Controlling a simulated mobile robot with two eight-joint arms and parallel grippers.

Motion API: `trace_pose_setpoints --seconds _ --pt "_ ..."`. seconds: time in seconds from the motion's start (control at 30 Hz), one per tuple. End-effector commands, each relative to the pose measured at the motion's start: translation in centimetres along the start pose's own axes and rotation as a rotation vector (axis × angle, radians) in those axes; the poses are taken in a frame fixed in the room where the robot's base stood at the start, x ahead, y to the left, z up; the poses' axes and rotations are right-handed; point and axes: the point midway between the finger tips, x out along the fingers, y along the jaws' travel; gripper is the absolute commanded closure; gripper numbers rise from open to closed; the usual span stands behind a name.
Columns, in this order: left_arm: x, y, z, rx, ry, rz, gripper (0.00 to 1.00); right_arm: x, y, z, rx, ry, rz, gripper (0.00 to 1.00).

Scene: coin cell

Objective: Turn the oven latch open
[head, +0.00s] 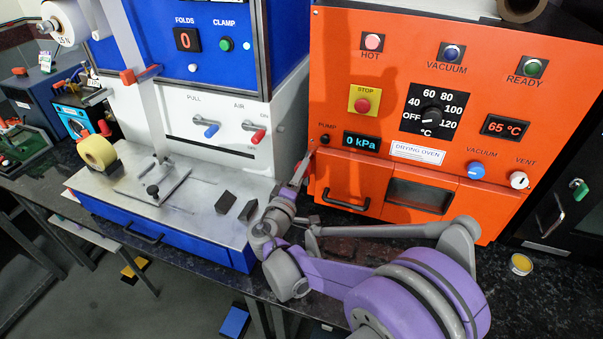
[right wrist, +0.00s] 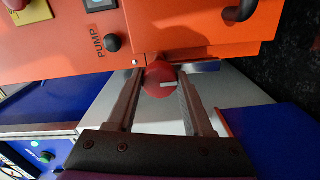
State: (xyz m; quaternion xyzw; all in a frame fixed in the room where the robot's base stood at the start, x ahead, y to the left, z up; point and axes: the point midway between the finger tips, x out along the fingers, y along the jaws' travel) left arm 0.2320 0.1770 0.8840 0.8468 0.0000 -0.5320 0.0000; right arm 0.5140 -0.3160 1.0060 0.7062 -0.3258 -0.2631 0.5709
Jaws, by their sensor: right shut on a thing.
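The orange drying oven (head: 335,75) stands at the right in the head view, with its door and black handle (head: 346,200) low at the front. In the right wrist view, a round red knob with a white mark (right wrist: 159,76) sits at the oven's lower edge, near the PUMP label. I take it to be the oven latch. My right gripper (right wrist: 160,80) has one finger on each side of the knob and is shut on it. In the head view, my right gripper (head: 303,170) is at the oven's lower left corner. My left gripper is not in view.
A blue and white machine (head: 255,115) with a metal bed stands close on the left. Two dark blocks (head: 225,202) lie on its bed. A yellow-topped tin (head: 521,264) lies on the dark bench at the right. My right arm covers the bench before the oven.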

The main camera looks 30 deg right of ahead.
Motion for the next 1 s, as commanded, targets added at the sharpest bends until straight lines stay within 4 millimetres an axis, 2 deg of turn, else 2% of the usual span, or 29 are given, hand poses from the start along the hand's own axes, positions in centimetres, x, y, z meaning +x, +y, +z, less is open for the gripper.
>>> trace_pose_setpoints --seconds 0.03,0.07,0.2,0.23,0.5,0.63,0.77,1.0 --pt "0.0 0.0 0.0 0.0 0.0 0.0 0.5 0.0 -0.1 0.0 0.004 0.0 -0.002 1.0" --pt "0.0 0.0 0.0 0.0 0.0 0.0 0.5 0.0 -0.1 0.0 0.004 0.0 -0.002 0.47" --pt "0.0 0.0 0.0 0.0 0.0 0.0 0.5 0.0 -0.1 0.0 0.002 0.0 -0.001 0.22" --pt "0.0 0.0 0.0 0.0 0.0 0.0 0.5 0.0 0.0 0.0 0.002 0.0 -0.001 0.19" --pt "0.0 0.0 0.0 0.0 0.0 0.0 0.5 -0.1 0.0 0.0 0.001 0.0 -0.001 0.19" --pt "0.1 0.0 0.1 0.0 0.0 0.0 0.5 -0.9 0.0 -0.1 0.001 0.001 -0.001 0.19" --pt "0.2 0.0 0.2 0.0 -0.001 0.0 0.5 -3.0 -0.1 -0.1 0.001 0.004 -0.002 0.19" --pt "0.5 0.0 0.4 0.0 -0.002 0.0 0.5 -7.9 -0.1 -0.1 0.001 0.005 -0.003 0.19"
